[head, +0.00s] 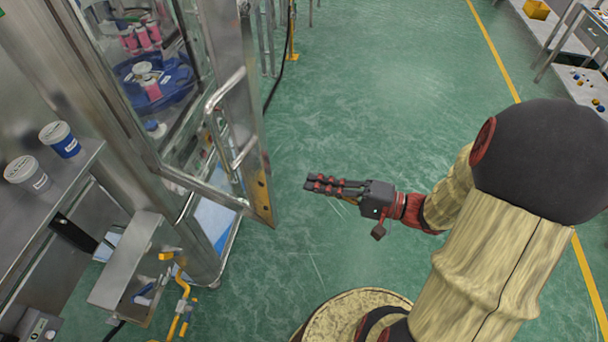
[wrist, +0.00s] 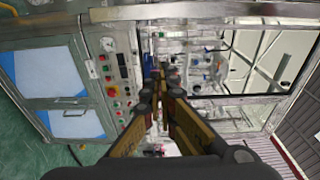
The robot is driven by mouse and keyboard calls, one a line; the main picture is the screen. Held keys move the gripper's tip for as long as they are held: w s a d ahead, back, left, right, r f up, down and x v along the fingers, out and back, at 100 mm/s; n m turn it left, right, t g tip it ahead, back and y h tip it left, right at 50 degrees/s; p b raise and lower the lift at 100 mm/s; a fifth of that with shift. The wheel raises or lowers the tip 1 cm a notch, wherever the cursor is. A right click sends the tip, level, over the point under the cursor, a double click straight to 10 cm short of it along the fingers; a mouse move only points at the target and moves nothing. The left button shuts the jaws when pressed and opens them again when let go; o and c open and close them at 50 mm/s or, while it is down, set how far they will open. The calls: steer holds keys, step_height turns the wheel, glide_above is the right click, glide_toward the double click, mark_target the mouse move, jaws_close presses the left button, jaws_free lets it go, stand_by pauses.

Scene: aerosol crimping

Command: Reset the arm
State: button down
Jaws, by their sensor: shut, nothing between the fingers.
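My gripper (head: 310,184) is shut and empty in the head view. It hangs over the open green floor, pointing left towards the machine (head: 165,130). Its two closed fingers also show in the wrist view (wrist: 160,75), in front of the machine's control panel (wrist: 115,70). My arm comes in from the right, bent, in a pale cover with a dark joint. The glazed machine door (head: 215,140) with its metal handle (head: 222,122) stands just left of the gripper, apart from it.
Two lidded tubs, one blue (head: 60,139) and one grey (head: 27,174), stand on a metal shelf at the left. Pink cans (head: 140,38) show behind the glass. A yellow bin (head: 537,9) sits at the far right. The floor (head: 370,90) beyond the gripper is clear.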

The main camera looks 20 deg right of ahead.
steer(key=s, duration=0.1)
steer(key=s+d, duration=0.1)
steer(key=s, duration=0.2)
steer(key=shift+s+d+p, duration=0.15)
steer(key=shift+d+p, duration=0.15)
steer(key=shift+d, duration=0.05)
